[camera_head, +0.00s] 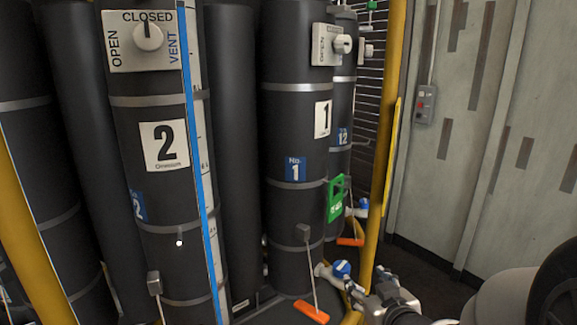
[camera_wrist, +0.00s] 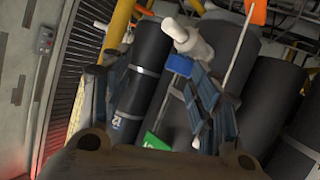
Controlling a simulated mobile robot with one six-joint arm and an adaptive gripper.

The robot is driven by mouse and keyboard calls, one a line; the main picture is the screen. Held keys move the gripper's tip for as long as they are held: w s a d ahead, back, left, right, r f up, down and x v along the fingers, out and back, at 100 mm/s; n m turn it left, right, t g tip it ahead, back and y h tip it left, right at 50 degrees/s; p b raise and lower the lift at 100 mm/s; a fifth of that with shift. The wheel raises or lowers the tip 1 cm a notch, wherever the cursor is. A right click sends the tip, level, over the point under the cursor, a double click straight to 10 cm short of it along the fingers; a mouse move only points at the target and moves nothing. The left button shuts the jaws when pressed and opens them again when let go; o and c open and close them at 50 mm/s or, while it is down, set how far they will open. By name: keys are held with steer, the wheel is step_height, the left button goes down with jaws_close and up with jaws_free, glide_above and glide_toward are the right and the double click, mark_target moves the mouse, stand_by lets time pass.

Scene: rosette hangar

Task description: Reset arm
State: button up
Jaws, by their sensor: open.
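My gripper (camera_head: 372,283) is low at the right in the head view, beside the foot of the black cylinder numbered 1 (camera_head: 285,225). In the wrist view my gripper (camera_wrist: 152,88) has its two dark fingers spread wide apart, with nothing seen clasped between them. A white pipe fitting with a blue part (camera_head: 341,268) is close to the fingers in the head view. The white fitting (camera_wrist: 188,40) with its blue part (camera_wrist: 180,65) also shows near the right finger in the wrist view. Whether they touch cannot be told.
Black cylinder 2 (camera_head: 180,205) has a dial (camera_head: 148,37) marked OPEN, CLOSED and VENT. A green tag (camera_head: 336,200) hangs by cylinder 1. A yellow post (camera_head: 386,130) stands near my arm. Orange handles (camera_head: 311,311) hang low. Dark floor (camera_head: 440,275) is open before the grey wall.

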steer(key=s+a+r+m+g, duration=0.1)
steer(key=s+g, duration=0.2)
steer(key=s, duration=0.6)
steer(key=s+a+r+m+g, duration=0.1)
steer(key=s+g, duration=0.2)
steer(key=s, duration=0.7)
steer(key=s+a+r+g+h, duration=0.1)
steer(key=s+g, duration=0.2)
steer(key=s, duration=0.6)
steer(key=shift+s+a+r+m, duration=0.2)
steer(key=shift+a+r+m, duration=0.05)
steer(key=shift+a+m, duration=0.15)
